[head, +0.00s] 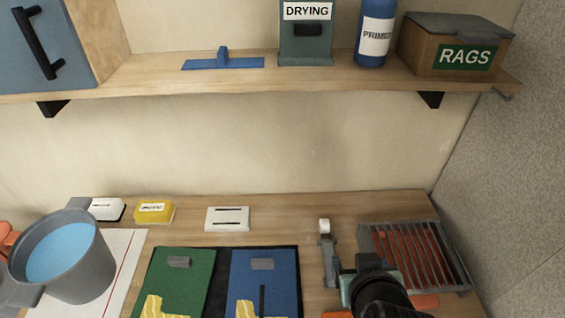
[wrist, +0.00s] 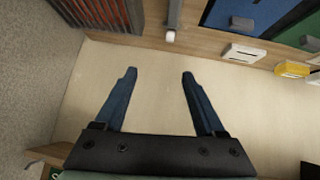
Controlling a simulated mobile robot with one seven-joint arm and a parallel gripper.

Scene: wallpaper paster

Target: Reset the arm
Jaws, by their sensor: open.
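My gripper (wrist: 159,74) shows in the wrist view with its two blue fingers spread apart and nothing between them. The pale wall (wrist: 155,105) lies beyond the fingers.
The metal rack (head: 420,255) and a white-ended tool (head: 325,240) are close to my arm. Green (head: 180,280) and blue (head: 262,275) panels lie left of it; a grey bucket (head: 75,270) stands far left. A loaded shelf (head: 150,75) overhangs the worktop.

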